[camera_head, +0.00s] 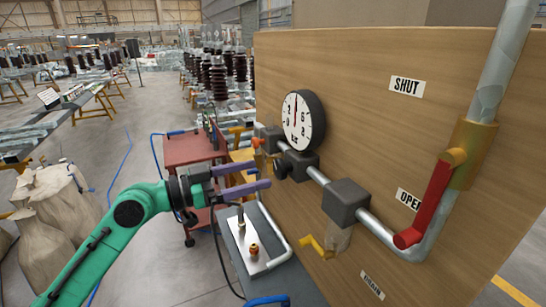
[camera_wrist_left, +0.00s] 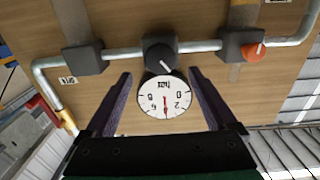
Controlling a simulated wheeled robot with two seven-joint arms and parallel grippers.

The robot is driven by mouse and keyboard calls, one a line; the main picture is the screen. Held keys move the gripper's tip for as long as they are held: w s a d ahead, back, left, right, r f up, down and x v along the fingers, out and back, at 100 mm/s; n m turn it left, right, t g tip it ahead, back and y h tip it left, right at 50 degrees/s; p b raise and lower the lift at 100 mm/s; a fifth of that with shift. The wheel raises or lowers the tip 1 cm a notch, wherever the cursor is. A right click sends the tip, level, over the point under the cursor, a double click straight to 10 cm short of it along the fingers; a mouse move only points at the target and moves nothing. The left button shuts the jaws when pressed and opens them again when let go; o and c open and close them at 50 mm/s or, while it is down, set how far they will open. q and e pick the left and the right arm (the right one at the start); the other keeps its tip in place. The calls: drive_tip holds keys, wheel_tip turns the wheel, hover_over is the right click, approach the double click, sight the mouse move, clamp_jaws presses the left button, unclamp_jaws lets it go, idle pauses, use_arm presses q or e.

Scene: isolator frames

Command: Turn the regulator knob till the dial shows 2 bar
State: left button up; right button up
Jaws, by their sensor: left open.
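The round white dial (camera_head: 303,120) is mounted on the pipe at the wooden panel. Its red needle points almost straight up, between the 2 and the 6. The dial shows upside down in the left wrist view (camera_wrist_left: 165,97). The black regulator knob (camera_wrist_left: 159,58) with a white mark sits beside the dial on the pipe; in the head view the knob (camera_head: 280,168) is small and dark. My left gripper (camera_head: 263,177) is open and empty in front of the knob. In the wrist view its two purple fingers are spread either side of the knob and dial, apart from both. My right gripper is not seen.
A yellow handle (camera_head: 315,246) is lower on the panel. An orange knob (camera_wrist_left: 253,51) sits on the same pipe. A grey bench (camera_head: 252,245) with fittings stands below my left gripper.

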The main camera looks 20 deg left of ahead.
sight(277, 168)
use_arm(q)
drive_tip(key=p+x, duration=0.1)
drive_tip(key=x, duration=0.1)
drive_tip(key=p+x, duration=0.1)
drive_tip(key=x, duration=0.1)
drive_tip(key=shift+w+d+r, duration=0.2)
drive_tip(key=shift+w+r, duration=0.05)
drive_tip(key=shift+w, duration=0.05)
drive_tip(key=shift+w+d+f, duration=0.25)
drive_tip(key=shift+w+f, duration=0.05)
drive_tip(key=c, duration=1.3)
drive_tip(key=shift+c, duration=0.2)
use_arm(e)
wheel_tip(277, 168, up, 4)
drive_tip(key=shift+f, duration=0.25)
